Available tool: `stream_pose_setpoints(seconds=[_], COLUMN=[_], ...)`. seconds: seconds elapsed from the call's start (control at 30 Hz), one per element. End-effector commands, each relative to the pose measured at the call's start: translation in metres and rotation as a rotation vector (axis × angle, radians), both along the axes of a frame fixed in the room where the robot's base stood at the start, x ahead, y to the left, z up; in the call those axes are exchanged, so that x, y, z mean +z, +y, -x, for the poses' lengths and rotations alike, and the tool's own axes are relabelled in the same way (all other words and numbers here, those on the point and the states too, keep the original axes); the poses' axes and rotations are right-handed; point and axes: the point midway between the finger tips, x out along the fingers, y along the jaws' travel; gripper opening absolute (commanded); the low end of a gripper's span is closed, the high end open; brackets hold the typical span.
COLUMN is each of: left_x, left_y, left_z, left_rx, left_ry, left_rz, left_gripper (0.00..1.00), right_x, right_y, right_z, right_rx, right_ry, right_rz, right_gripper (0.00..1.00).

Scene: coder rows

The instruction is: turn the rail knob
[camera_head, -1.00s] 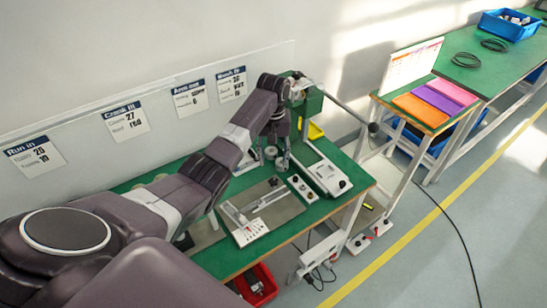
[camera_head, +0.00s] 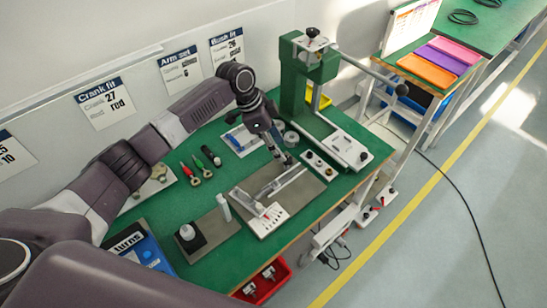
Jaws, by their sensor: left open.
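The rail unit sits on a grey plate (camera_head: 312,187) on the green bench. A pale rail (camera_head: 284,183) runs across it, and a white panel with red marks (camera_head: 266,221) lies at its near-left end. A small light knob-like part (camera_head: 273,210) stands on that panel; I cannot tell for sure that it is the rail knob. My left gripper (camera_head: 285,158) points down, open, just above or beside the far end of the rail. Contact cannot be made out, and its fingers are small in the picture. My right gripper is not in view.
A green press (camera_head: 296,85) with a long lever (camera_head: 375,75) stands behind right. A white strip with several round parts (camera_head: 319,165) lies right of the plate. Hand tools (camera_head: 203,166), a black block with a white knob (camera_head: 188,236) and a blue box (camera_head: 142,255) are left.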

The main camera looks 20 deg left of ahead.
Motion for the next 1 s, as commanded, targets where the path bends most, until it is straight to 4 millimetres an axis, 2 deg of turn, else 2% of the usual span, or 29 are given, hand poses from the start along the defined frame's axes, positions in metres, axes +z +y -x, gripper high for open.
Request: stream_pose_setpoints(seconds=[0.03, 0.2, 0.3, 0.5, 0.7, 0.87, 1.0], left_x=[-0.005, -0.03, -0.045, -0.063, -0.068, -0.068, -0.068], left_y=[-0.003, -0.013, -0.018, -0.025, -0.026, -0.025, -0.025], left_z=[0.0, -0.003, -0.005, -0.008, -0.009, -0.009, -0.009], left_rx=[-0.002, 0.001, 0.003, 0.004, 0.005, 0.005, 0.006], left_ry=[0.005, 0.007, 0.005, 0.004, 0.002, 0.002, 0.003], left_rz=[0.001, 0.0, 0.0, -0.001, -0.001, -0.001, -0.001], left_gripper=[0.44, 0.44, 0.44, 0.44, 0.44, 0.43, 0.27], right_x=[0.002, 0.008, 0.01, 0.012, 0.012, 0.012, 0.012], right_y=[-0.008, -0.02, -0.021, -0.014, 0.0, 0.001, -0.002], right_z=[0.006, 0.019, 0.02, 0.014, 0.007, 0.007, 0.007], right_rx=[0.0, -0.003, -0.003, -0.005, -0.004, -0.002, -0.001], right_ry=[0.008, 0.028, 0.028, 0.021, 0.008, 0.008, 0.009], right_rz=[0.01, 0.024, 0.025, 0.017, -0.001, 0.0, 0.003], right_gripper=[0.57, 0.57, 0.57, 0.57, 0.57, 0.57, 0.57])
